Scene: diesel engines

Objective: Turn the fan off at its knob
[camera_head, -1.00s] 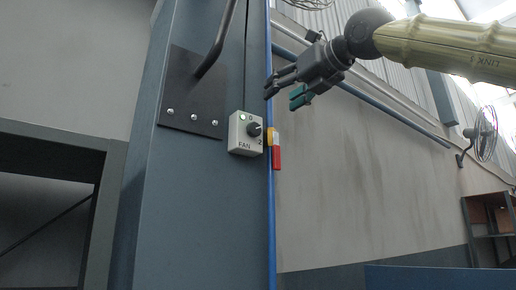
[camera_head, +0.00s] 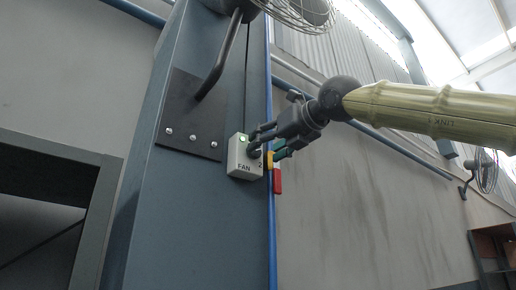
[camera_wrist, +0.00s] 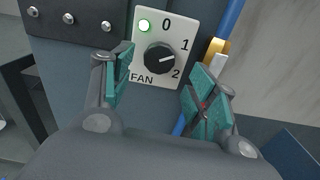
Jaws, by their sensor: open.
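The white fan control box (camera_head: 240,166) is fixed to the blue-grey column, with a lit green lamp (camera_wrist: 144,26). Its round black knob (camera_wrist: 159,58) shows in the wrist view, and its white mark points to the right, between 1 and 2 and nearer 2. In the head view my gripper's fingers partly cover the knob. My gripper (camera_head: 265,146) is open in front of the box. In the wrist view its teal-padded fingers (camera_wrist: 160,92) stand apart to the left and right, with the knob between and beyond them; no contact shows.
A blue pipe (camera_head: 271,225) runs down the column edge beside yellow and red blocks (camera_head: 277,181). A dark bolted plate (camera_head: 187,124) carries the bracket of a caged fan (camera_head: 300,12) above. Another fan (camera_head: 484,171) is on the far wall.

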